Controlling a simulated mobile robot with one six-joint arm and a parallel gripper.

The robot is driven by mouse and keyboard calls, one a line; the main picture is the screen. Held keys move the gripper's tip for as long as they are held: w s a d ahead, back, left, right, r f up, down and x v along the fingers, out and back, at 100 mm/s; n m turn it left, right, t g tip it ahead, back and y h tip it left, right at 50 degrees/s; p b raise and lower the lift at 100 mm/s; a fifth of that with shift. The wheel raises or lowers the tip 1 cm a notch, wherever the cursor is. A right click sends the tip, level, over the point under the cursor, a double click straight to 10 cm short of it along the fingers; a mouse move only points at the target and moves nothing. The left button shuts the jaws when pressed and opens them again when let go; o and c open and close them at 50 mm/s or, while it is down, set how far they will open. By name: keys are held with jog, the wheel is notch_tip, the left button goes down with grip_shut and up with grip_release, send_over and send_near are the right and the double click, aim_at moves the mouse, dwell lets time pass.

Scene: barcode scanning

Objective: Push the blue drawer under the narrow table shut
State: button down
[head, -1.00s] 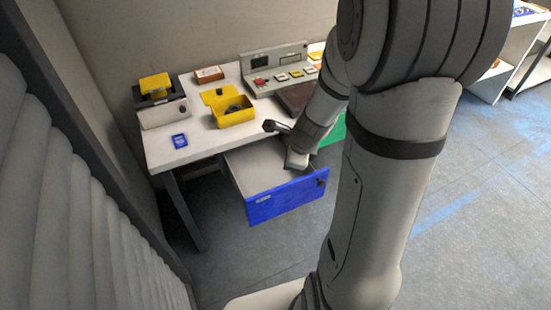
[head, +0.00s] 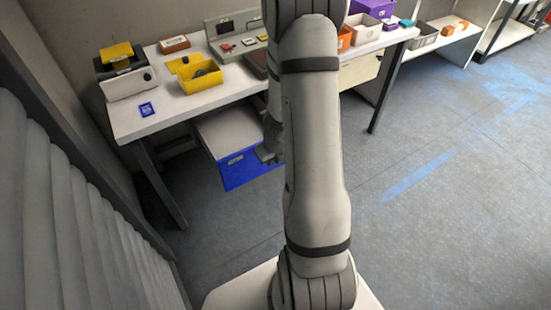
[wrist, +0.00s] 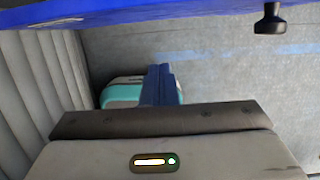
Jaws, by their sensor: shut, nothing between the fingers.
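The blue drawer (head: 236,172) stands out from under the narrow table (head: 150,122), with its pale top face showing behind the blue front. In the wrist view the blue front (wrist: 140,12) runs along the top edge, with a black knob (wrist: 269,20) at the right. My gripper (head: 266,157) is at the right part of the drawer front in the head view, partly hidden by my arm. In the wrist view my gripper's fingers (wrist: 160,72) are together and empty, below the blue front. I cannot tell whether they touch it.
A yellow bin (head: 200,82), a blue card (head: 147,109) and a grey device with a yellow top (head: 125,80) are on the table. A table leg (head: 160,185) stands left of the drawer. A corrugated wall (head: 70,210) runs along the left. The floor at right is clear.

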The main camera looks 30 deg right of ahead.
jog(key=shift+w+a+f+p, duration=0.1)
jog(key=shift+w+f+p, duration=0.15)
jog(key=shift+w+f, duration=0.4)
jog(key=shift+w+d+f+p, duration=0.1)
jog(key=shift+w+f+p, duration=0.2)
jog(key=shift+w, duration=0.65)
jog(key=shift+w+a+f+p, duration=0.1)
jog(key=shift+w+f+p, duration=0.15)
jog(key=shift+w+f, duration=0.4)
jog(key=shift+w+r, duration=0.1)
jog(key=shift+r, duration=0.05)
